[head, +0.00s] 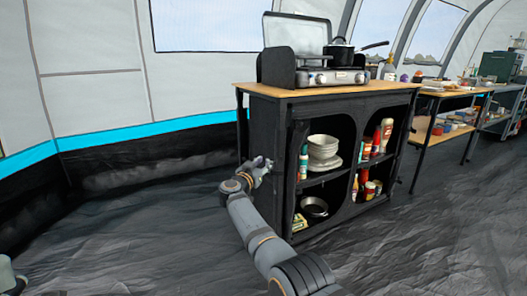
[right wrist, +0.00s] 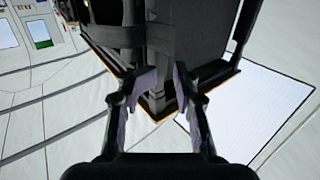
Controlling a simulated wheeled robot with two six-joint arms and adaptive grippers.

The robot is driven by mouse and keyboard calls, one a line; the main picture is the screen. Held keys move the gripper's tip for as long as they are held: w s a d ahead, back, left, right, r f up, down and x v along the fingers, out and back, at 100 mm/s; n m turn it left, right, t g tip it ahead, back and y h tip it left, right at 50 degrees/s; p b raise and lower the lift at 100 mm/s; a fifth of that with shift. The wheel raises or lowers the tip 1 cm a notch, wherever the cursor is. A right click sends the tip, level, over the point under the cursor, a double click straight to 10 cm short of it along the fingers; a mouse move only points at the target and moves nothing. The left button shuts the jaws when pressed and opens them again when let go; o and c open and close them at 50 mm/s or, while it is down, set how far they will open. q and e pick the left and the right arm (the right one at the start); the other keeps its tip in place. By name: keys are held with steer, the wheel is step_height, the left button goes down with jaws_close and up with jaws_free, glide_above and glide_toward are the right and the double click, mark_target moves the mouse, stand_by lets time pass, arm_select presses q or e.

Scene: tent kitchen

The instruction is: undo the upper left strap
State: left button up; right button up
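The black fabric cabinet (head: 270,205) stands in the middle of the head view, with two open-fronted compartments. Dark fabric is gathered at its upper left front (head: 298,132); a separate strap is too small to make out there. In the right wrist view a dark band (right wrist: 108,37) crosses the cabinet fabric, above and left of the fingers. My right gripper (head: 262,165) is beside the cabinet's left front edge. In the wrist view my right gripper (right wrist: 165,74) has its fingertips apart, with the dark cabinet corner behind the gap; contact cannot be told.
A stove (head: 330,77) with a black pot (head: 341,53) stands on the wooden top (head: 300,91). Bowls (head: 323,147), bottles (head: 386,135) and a pan (head: 315,207) fill the shelves. A table (head: 440,92) stands to the right. The floor left of the cabinet is clear.

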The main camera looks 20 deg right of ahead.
step_height(320, 180, up, 8)
steer(key=shift+f, duration=0.2)
steer(key=shift+d, duration=0.1)
